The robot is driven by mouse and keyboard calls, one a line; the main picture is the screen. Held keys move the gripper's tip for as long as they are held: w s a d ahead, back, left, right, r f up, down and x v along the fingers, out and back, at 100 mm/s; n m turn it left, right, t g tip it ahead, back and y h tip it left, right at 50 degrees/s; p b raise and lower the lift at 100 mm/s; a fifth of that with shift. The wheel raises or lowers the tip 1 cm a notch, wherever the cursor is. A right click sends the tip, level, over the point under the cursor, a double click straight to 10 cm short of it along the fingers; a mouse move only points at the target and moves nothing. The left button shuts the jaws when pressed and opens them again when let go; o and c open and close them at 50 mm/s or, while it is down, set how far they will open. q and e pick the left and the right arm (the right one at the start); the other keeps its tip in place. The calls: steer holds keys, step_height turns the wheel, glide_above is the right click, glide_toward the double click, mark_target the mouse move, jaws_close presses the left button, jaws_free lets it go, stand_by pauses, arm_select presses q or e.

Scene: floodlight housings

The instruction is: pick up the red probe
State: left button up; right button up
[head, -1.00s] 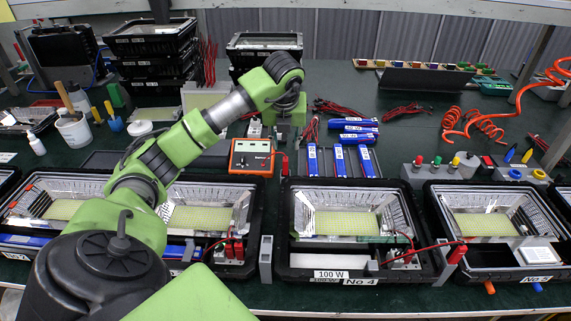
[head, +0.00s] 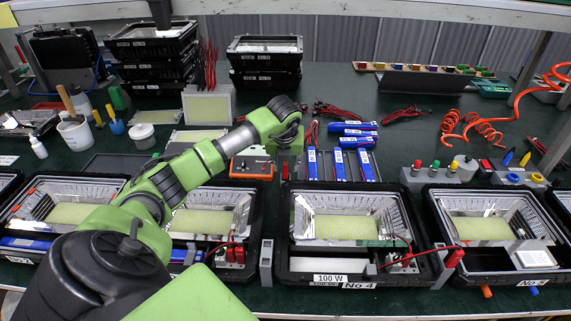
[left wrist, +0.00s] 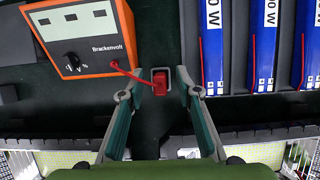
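The red probe (left wrist: 160,82) stands in a small light holder on the dark green bench in the left wrist view, with a red lead running to the orange Brackenvolt meter (left wrist: 85,38). My left gripper (left wrist: 160,74) is open, its two fingers on either side of the probe with gaps visible; it looks down from above. In the head view the probe (head: 285,172) shows just below my left gripper (head: 287,154), whose fingers are hard to make out there. The meter (head: 251,168) is partly behind my arm. My right gripper is not in view.
Blue 100 W-style driver packs (left wrist: 263,45) stand in a rack right of the probe. Black floodlight housings (head: 342,278) line the front edge. Stacked housings (head: 265,78) stand at the back.

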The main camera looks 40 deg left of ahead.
arm_select(q)
jaws_close()
